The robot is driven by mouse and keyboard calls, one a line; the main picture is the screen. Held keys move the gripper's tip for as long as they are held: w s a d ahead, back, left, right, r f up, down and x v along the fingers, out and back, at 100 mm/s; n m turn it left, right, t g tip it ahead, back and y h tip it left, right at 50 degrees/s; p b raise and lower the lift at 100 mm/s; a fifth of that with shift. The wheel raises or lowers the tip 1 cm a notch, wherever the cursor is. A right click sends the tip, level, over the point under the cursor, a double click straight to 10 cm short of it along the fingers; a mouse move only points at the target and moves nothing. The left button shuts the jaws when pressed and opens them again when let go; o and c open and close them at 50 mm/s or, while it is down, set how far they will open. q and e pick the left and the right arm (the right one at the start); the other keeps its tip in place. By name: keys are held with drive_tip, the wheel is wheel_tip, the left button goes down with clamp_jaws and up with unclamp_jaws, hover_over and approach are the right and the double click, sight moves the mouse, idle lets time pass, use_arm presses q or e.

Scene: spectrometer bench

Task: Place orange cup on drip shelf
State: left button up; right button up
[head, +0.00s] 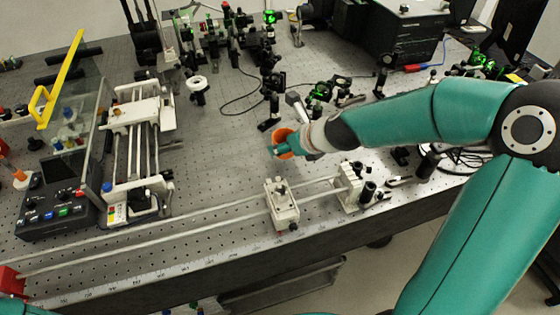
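The orange cup (284,133) is near the middle of the bench in the head view, partly hidden by my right gripper. My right gripper (282,148) reaches in from the right, and a teal finger lies across the cup's near side. The wrist and fingers overlap the cup, so I cannot tell whether they are closed on it or whether the cup is lifted off the bench. I cannot make out with certainty which surface is the drip shelf. My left gripper is not in view.
A white rail carriage (283,207) stands on a long rail along the front of the perforated bench (226,160). A rod-framed device (132,150), a black control box (58,207) and a yellow handle (60,80) are at left. Optic mounts (271,85) crowd the back.

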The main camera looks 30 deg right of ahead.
sight(286, 162)
wheel_tip(286, 162, down, 4)
drive_tip(key=b, duration=0.4)
drive_tip(key=shift+f, duration=0.15)
drive_tip(key=shift+s, duration=0.1)
drive_tip(key=o, duration=1.2)
drive_tip(key=shift+o, duration=0.2)
